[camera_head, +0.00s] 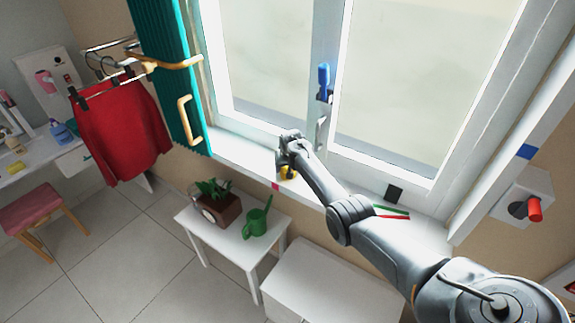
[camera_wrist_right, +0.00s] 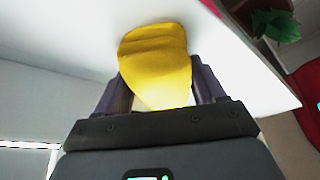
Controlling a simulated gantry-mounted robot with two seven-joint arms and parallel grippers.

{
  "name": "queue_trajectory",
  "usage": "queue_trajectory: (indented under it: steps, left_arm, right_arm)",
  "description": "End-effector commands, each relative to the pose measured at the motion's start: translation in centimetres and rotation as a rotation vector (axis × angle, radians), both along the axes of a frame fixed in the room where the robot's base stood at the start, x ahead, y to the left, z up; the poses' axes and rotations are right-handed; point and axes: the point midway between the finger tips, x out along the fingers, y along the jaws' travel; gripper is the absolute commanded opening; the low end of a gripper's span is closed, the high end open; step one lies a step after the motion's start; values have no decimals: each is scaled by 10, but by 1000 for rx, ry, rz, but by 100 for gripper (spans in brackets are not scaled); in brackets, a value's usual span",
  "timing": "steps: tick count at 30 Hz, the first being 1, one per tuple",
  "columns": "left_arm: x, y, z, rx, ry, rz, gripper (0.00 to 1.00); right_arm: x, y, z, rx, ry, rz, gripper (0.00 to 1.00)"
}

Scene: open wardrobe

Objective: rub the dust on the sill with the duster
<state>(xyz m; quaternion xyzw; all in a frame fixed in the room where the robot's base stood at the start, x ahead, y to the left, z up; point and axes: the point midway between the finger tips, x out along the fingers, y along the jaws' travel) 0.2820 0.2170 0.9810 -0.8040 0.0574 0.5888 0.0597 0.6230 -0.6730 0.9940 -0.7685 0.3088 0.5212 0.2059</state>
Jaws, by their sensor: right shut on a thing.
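The yellow duster (camera_head: 286,173) is in my right gripper (camera_head: 289,163), at the front part of the white window sill (camera_head: 238,153). In the right wrist view the duster (camera_wrist_right: 154,62) sits between the two fingers, which are shut on it. Its far end lies against or just over the pale sill (camera_wrist_right: 250,72); I cannot tell whether it touches. I cannot make out dust on the sill, and my gripper and arm hide part of it. My left gripper is not in view.
A dark square (camera_head: 394,193) and thin green and red sticks (camera_head: 392,212) are at the sill's right. A blue-handled window latch (camera_head: 323,80) is above. A green watering can (camera_head: 257,218) and planter (camera_head: 217,207) stand on a low table. A red garment (camera_head: 120,128) hangs left.

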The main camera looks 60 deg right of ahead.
Motion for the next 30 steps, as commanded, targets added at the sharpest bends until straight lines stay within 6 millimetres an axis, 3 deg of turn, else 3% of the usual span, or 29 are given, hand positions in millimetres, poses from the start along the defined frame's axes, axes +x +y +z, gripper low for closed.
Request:
queue_trajectory:
  steps: [1, 18, 30]
  left_arm:
    - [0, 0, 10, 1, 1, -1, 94]
    - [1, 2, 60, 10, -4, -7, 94]
    - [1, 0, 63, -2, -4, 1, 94]
  right_arm:
    - [2, 0, 20, -5, -9, 1, 40]
    - [5, 2, 69, -4, -9, 6, 40]
    - [6, 3, 73, -4, -9, 6, 40]
